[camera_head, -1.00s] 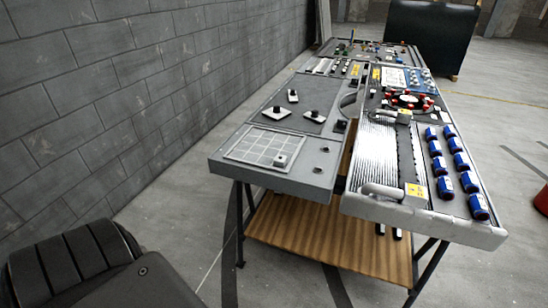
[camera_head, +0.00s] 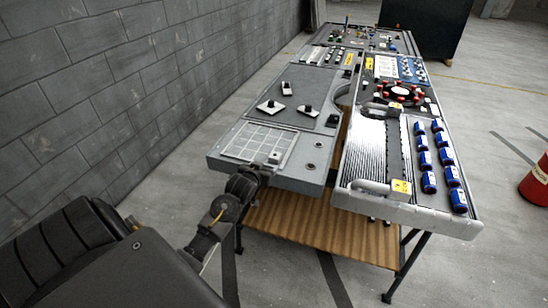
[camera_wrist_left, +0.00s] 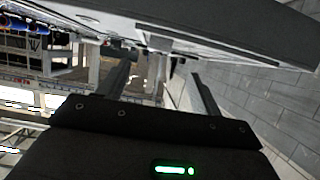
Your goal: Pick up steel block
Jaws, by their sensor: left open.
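A small grey steel block (camera_head: 275,157) sits at the right front corner of the light grid plate (camera_head: 248,146) on the near left of the bench. My left gripper (camera_head: 262,168) is at the bench's front left edge, just in front of the block; its fingertips are hard to make out there. In the left wrist view, the two dark fingers of the left gripper (camera_wrist_left: 160,78) stand apart with nothing clearly held. I cannot make out the block for sure in that view. My right gripper is not in view.
The bench (camera_head: 290,178) carries several flat plates with black knobs (camera_head: 287,87) behind the grid. A ribbed grey panel (camera_head: 364,150) and several blue cylinders (camera_head: 429,182) are to the right. A grey wall (camera_head: 100,80) runs along the left. A red cone (camera_head: 536,185) stands far right.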

